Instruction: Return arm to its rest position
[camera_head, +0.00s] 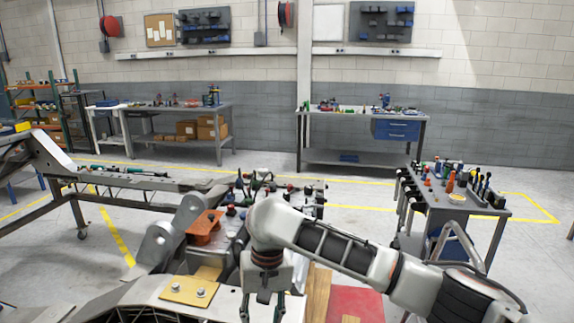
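My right arm (345,250) comes in from the lower right and reaches across to the middle of the view. Its gripper (262,308) points down at the bottom edge, beside the chassis fixture (140,292). Its two fingers stand apart with nothing visible between them; the tips are at or past the picture's lower edge. My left arm and gripper do not show.
An orange block (204,228) and a yellow plate (188,290) sit on the fixture left of the gripper. A tool cart (455,208) stands at right, beyond my arm. Workbenches (360,118) line the back wall. Open floor lies between.

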